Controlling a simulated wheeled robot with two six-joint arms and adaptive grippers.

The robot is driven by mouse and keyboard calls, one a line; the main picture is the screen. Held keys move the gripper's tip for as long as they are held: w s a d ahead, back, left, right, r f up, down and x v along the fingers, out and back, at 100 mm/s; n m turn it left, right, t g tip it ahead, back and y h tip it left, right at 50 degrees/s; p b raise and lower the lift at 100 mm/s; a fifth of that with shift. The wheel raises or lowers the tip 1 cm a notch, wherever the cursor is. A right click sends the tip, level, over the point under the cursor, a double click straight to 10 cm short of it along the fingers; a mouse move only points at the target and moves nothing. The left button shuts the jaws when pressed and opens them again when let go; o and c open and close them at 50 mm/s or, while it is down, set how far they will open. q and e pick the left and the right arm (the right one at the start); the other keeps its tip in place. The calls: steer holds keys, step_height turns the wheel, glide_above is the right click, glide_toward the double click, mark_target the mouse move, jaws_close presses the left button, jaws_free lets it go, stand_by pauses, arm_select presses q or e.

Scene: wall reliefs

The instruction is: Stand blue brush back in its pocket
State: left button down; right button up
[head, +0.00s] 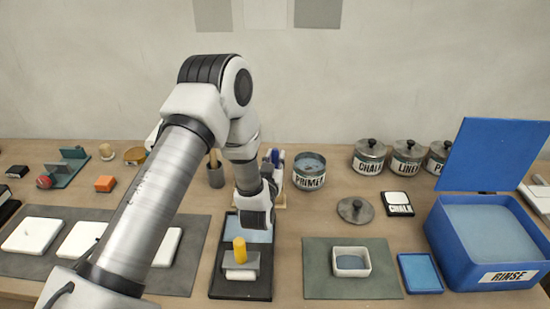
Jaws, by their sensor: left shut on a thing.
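My left gripper (257,217) hangs over the black tray (215,290), in front of the wooden brush holder (281,205). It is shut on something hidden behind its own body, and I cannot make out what. Blue handles (275,156) and a white one show upright at the holder, partly covered by my left arm. I cannot tell which is the blue brush, and the pockets are mostly hidden. A yellow cylinder (240,250) stands on a grey block in the tray, just below and left of the gripper. My right gripper is out of view.
A dark pot (215,175) stands left of the holder, and the PRIMER tin (310,172) stands right of it. A loose grey lid (355,210), a white dish (351,262) on a green mat and the blue RINSE box (436,240) lie to the right.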

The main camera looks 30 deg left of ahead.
arm_select(q)
steer(key=c, duration=0.9)
jaws_free()
steer(key=o, duration=0.5)
steer(key=shift+c, duration=0.2)
steer(key=shift+r+p, duration=2.8)
steer(key=shift+r, duration=1.25)
